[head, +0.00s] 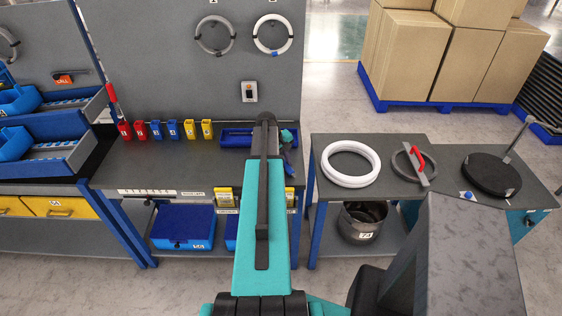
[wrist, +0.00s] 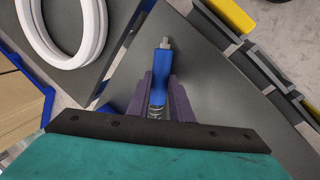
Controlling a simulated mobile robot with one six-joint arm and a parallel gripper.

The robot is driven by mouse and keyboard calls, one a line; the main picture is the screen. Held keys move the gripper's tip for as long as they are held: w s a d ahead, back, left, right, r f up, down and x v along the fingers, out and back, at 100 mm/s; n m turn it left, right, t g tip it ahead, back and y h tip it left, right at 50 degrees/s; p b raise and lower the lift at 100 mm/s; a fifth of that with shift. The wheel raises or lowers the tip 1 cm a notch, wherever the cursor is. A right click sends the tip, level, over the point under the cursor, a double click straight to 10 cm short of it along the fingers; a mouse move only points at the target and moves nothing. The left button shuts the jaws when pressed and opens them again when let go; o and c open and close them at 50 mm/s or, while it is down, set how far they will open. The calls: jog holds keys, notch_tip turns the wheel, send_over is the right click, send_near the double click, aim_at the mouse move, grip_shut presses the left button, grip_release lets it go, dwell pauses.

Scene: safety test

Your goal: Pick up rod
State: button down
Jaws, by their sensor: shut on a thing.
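My gripper (wrist: 159,100) shows in the wrist view with its two dark purple fingers shut on a blue rod-like piece. This rod (wrist: 161,68) has a blue body and a short grey metal tip that points up in the picture. Its lower end is between the fingers and partly hidden. Grey bench surface lies behind it; I cannot tell whether the rod touches it. In the head view my teal arm reaches forward to the right end of the workbench (head: 165,165).
A blue tray (head: 236,141) lies beside the arm on the bench. Red, blue and yellow small bins stand in a row to its left. A pegboard wall rises behind the bench.

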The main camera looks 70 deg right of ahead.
jog(key=shift+r, duration=0.2)
jog(key=shift+r+b, duration=1.1)
jog(key=shift+r, duration=0.35)
jog(key=s+a+b, duration=0.1)
jog(key=a+b, duration=0.1)
jog(key=a, duration=0.4)
jog(key=s+a+r+b, duration=0.1)
jog(key=s+a+b, duration=0.1)
jog(key=a, duration=0.5)
jog(key=shift+b, duration=0.8)
jog(key=shift+s+b, duration=0.1)
jog(key=shift+b, duration=0.25)
jog(key=b, duration=0.5)
jog(key=shift+a+r, duration=0.1)
jog(key=shift+a, duration=0.25)
jog(key=a+b, duration=0.1)
jog(key=b, duration=0.3)
jog(key=shift+s+b, duration=0.15)
jog(key=shift+b, duration=0.25)
jog(key=shift+s+a+r+b, duration=0.2)
jog(key=shift+a+b, duration=0.25)
jog(key=shift+b, duration=0.75)
jog(key=shift+w, duration=0.15)
